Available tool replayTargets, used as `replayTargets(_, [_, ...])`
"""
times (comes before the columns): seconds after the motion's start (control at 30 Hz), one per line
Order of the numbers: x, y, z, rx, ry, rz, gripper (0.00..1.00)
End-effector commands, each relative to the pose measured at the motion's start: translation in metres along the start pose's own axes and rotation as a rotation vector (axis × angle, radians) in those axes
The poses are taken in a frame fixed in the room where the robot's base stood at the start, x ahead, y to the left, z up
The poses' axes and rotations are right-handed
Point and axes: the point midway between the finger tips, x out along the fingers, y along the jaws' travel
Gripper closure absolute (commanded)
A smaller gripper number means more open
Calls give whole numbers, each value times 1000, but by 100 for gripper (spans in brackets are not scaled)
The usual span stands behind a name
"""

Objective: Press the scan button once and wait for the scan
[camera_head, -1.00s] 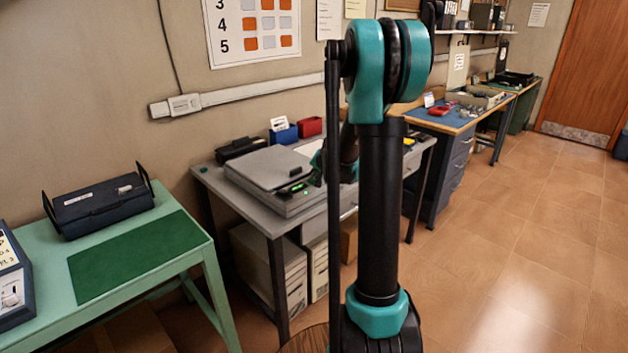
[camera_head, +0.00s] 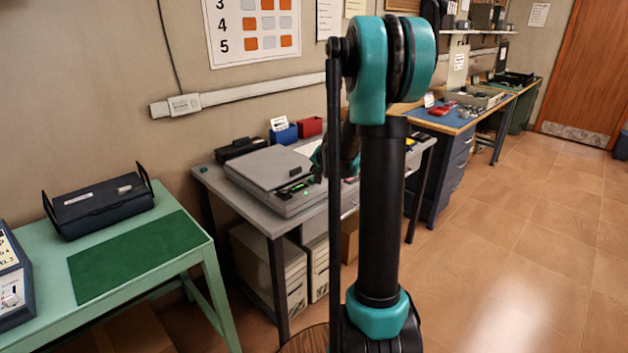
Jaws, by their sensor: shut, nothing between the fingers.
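The flatbed scanner (camera_head: 268,168) is a grey machine with a closed lid, standing on the grey desk (camera_head: 240,207) in the middle of the view. Its dark control panel (camera_head: 292,190) is on the front right edge and shows a small green light. I cannot tell whether the fingertips touch the panel. The scan button is too small to make out clearly.
A blue bin (camera_head: 284,135) and a red bin (camera_head: 310,127) stand behind the scanner. A green table (camera_head: 190,268) with a dark case (camera_head: 98,205) is at left. The floor at right is clear.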

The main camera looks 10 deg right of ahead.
Motion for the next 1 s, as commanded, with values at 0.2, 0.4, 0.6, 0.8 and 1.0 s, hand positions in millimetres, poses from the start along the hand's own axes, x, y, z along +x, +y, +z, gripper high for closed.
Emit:
replayTargets(0.2, [-1,-1,-1,0,0,0,100])
replayTargets(0.4, [-3,-2,-2,0,0,0,100])
replayTargets(0.6, [-15,-11,-11,0,0,0,100])
replayTargets(0.8, [-28,-20,-20,0,0,0,100])
replayTargets(1.0, [-36,-26,-26,0,0,0,100])
